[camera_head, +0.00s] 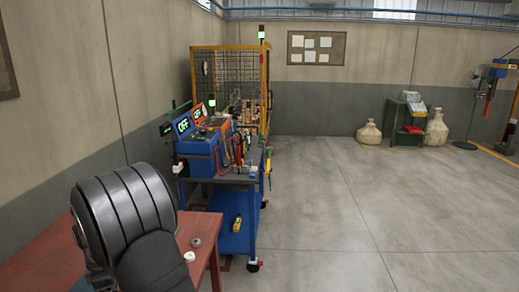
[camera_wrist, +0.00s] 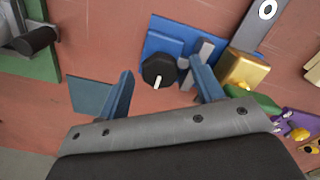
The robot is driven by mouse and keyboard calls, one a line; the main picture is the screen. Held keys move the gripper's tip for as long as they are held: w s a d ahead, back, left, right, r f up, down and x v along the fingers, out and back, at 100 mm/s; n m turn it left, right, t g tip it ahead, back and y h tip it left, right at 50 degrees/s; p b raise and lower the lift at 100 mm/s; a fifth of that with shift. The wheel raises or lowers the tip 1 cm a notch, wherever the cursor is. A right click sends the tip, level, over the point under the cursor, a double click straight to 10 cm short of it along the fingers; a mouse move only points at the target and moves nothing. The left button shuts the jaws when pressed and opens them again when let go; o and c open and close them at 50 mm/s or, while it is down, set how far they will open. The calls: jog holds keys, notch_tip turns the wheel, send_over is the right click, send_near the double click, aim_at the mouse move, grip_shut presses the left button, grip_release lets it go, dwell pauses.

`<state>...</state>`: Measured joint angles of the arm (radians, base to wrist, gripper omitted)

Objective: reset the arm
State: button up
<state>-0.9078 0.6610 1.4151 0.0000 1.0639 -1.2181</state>
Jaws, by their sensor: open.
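My gripper (camera_wrist: 162,67) shows in the wrist view with its two blue-grey fingers spread apart and nothing held between them. A black knob (camera_wrist: 158,72) with a white mark, on a blue block (camera_wrist: 160,42), appears between the fingertips. I cannot tell how far the fingertips are from it. In the head view a dark rounded part of my arm fills the lower left; the gripper itself is not visible there.
Around the knob on the reddish surface (camera_wrist: 95,60) are a gold block (camera_wrist: 243,70), a purple part (camera_wrist: 300,122) and a green plate (camera_wrist: 38,60). The head view shows a red table (camera_head: 50,250), a blue cart (camera_head: 235,235) and clear floor (camera_head: 350,220) at right.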

jog(key=m, duration=0.8)
jog(key=shift+m, duration=0.3)
jog(key=m, duration=0.4)
jog(key=shift+s, duration=0.1)
jog(key=shift+m, duration=1.9)
jog(key=n, duration=0.8)
jog(key=shift+n, duration=0.9)
